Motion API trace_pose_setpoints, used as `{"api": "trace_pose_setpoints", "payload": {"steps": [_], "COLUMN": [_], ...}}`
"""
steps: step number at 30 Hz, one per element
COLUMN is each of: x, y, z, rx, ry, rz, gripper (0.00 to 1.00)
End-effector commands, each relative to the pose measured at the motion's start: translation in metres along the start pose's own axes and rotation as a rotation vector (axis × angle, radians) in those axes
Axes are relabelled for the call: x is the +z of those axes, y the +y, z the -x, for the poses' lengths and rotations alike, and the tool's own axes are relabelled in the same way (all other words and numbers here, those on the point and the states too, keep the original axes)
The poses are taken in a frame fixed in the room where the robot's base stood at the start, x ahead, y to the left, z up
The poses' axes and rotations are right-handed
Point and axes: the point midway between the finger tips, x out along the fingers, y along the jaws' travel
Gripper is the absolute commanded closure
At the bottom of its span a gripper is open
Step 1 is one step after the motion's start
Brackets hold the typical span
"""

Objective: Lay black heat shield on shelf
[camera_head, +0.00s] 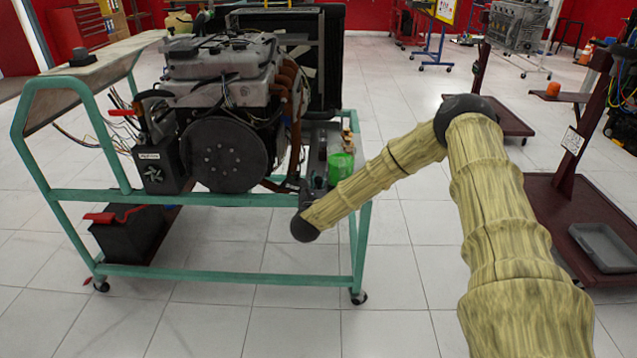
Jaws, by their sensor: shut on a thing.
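My gripper (312,190) is small and dark in this view, at the end of my arm by the right end of the engine trainer. It is shut on a dark piece that seems to be the black heat shield (319,152); its outline merges with the dark parts around it, and the fingers are hard to make out. The piece is beside the right side of the engine (228,110). A narrow grey ledge (322,127) that may be the shelf is at the trainer's right end, partly hidden. I cannot tell whether the piece touches it.
A green cup-like thing (341,167) stands close to the right of my gripper. The teal trainer frame (230,199) runs below the engine. A dark red stand (545,215) with a grey tray (604,248) is at the right. The floor between is clear.

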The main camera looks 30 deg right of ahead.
Motion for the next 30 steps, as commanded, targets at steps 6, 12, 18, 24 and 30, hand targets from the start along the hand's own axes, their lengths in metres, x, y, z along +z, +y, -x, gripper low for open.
{"api": "trace_pose_setpoints", "payload": {"steps": [6,12,18,24,30], "x": [0.000,-0.002,-0.002,0.001,0.000], "y": [0.000,0.000,0.000,0.000,0.000], "z": [0.000,0.000,0.000,0.000,0.022], "rx": [0.000,0.000,0.000,0.000,0.002], "ry": [-0.001,0.000,0.000,0.000,0.002], "rz": [-0.001,0.000,0.000,0.000,0.000], "gripper": [1.00,0.56,0.54,0.54,0.54]}}
